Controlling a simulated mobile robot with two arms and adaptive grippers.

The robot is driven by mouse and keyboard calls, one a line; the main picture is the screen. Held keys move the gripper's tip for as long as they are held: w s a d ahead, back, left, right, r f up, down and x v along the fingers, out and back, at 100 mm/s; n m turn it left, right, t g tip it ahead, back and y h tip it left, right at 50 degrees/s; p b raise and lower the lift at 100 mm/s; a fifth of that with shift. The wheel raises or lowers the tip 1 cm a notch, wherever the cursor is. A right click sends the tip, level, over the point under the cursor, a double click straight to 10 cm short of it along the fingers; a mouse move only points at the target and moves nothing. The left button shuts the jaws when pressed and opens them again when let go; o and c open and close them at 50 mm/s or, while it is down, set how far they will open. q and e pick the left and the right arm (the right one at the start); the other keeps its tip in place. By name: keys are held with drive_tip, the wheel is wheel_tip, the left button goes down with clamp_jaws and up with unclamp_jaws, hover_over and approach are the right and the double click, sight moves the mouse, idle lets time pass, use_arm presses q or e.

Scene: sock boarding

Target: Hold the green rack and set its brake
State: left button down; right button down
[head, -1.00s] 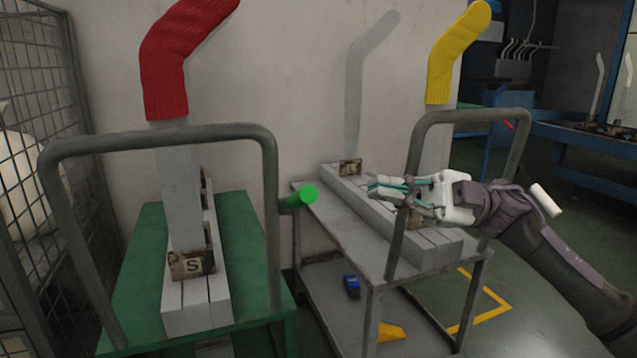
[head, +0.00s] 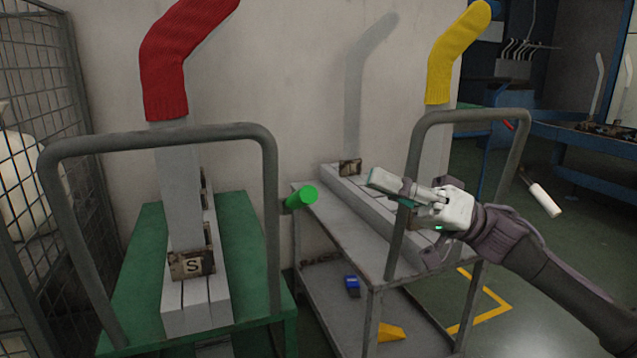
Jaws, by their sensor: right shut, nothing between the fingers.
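The green rack (head: 253,232) stands at the left, with a grey tube handle (head: 160,138) and a red sock on a grey board above its grey blocks. A bright green cylinder (head: 301,197), perhaps the brake lever's grip, sticks out to the right from the handle's right post. My right gripper (head: 374,182) is shut and empty, its fingers pointing left. It is over the grey rack, to the right of the green cylinder and apart from it. My left gripper is not in view.
The grey rack (head: 322,218) with a yellow sock (head: 455,58) stands close on the right. Its handle post (head: 401,235) is near my right gripper. A wire cage (head: 38,140) borders the left. A blue object (head: 352,285) lies on the lower shelf.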

drive_tip(key=shift+a, duration=0.1)
drive_tip(key=s+a+r, duration=0.1)
drive_tip(key=s+a, duration=0.1)
drive_tip(key=a, duration=0.7)
drive_tip(key=shift+f+n, duration=0.15)
drive_tip(key=shift+n, duration=0.15)
idle(0.4)
wheel_tip(320, 180, down, 9)
drive_tip(key=s+n+g+h, duration=0.1)
drive_tip(key=n+g+h, duration=0.1)
drive_tip(key=n+g, duration=0.9)
drive_tip(key=shift+s+d+n+g+h, duration=0.2)
drive_tip(key=shift+n+g+h, duration=0.15)
drive_tip(key=shift+n, duration=3.05)
